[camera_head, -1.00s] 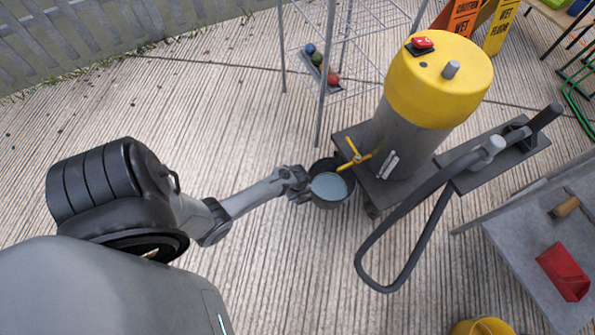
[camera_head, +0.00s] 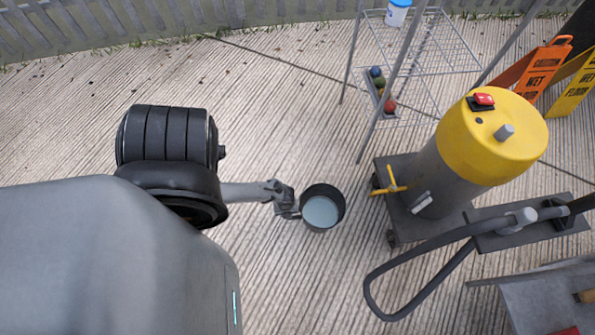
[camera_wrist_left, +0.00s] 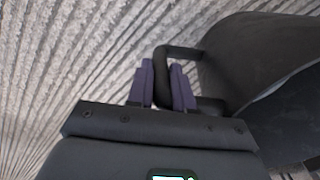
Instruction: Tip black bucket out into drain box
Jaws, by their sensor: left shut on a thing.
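The black bucket (camera_head: 336,192) is upright in the head view, with pale bluish water (camera_head: 320,212) inside. My left gripper (camera_head: 290,203) is at the bucket's left side. In the left wrist view, the purple fingers of my left gripper (camera_wrist_left: 165,86) are shut on the black handle (camera_wrist_left: 183,52) on the bucket's side. The bucket's dark wall (camera_wrist_left: 245,60) fills the right of that view. The bucket stands apart from the yellow-topped machine. My right gripper is out of view. I cannot make out a drain box.
The yellow-topped grey machine (camera_head: 470,145) with a yellow tap (camera_head: 390,182) stands on a wheeled base to the right. Its black hose (camera_head: 372,300) loops in front. A wire rack (camera_head: 430,50) and orange wet-floor signs (camera_head: 540,68) are behind.

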